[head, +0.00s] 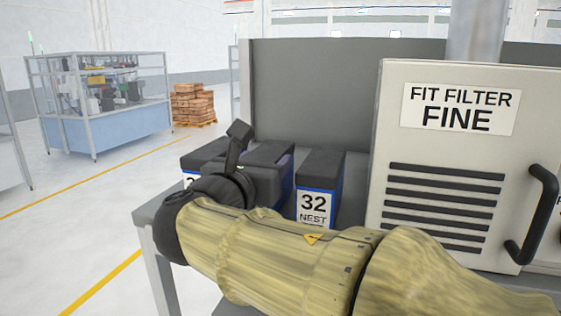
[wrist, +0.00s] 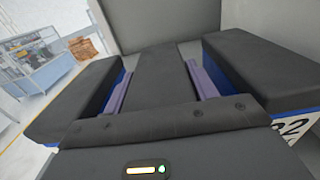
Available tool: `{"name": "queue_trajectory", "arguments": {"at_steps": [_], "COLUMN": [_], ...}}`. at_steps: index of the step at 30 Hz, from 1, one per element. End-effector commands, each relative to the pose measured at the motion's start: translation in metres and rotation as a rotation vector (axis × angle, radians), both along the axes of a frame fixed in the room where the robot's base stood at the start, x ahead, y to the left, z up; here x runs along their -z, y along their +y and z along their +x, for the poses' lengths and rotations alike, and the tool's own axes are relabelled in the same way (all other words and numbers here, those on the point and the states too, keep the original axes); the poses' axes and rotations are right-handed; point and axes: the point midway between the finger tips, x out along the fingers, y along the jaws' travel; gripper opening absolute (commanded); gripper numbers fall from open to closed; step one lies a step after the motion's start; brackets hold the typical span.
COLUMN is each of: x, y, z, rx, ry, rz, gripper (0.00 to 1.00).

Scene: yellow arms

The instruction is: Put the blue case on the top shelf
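Blue cases with dark lids stand in a row on a grey table. The right case (head: 320,185), labelled 32, also shows at the right of the wrist view (wrist: 275,70). The left case (head: 203,153) is partly hidden; its dark lid and blue side show at left in the wrist view (wrist: 75,100). Between them is a middle dark-topped block (head: 271,151), seen as a dark strip in the wrist view (wrist: 158,75). My gripper (wrist: 160,88) is down at this block, with purple strips along both its sides. I cannot tell whether they press on it. No shelf is identifiable.
A large cream cabinet (head: 450,160) marked FIT FILTER FINE, with a black handle (head: 530,215), stands close on the right. A grey panel (head: 310,95) rises behind the cases. Open floor (head: 60,230) lies left of the table (head: 148,212).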

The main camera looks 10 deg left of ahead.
Motion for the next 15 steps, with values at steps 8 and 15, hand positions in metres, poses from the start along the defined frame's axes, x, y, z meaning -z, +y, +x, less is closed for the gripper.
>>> {"name": "queue_trajectory", "arguments": {"at_steps": [8,15], "x": [-0.0004,-0.0010], "y": [0.0000,0.0004], "z": [0.0001,-0.0031], "rx": [0.000,-0.001], "ry": [0.000,0.000], "rz": [0.000,0.001], "gripper": [0.76,0.76]}}
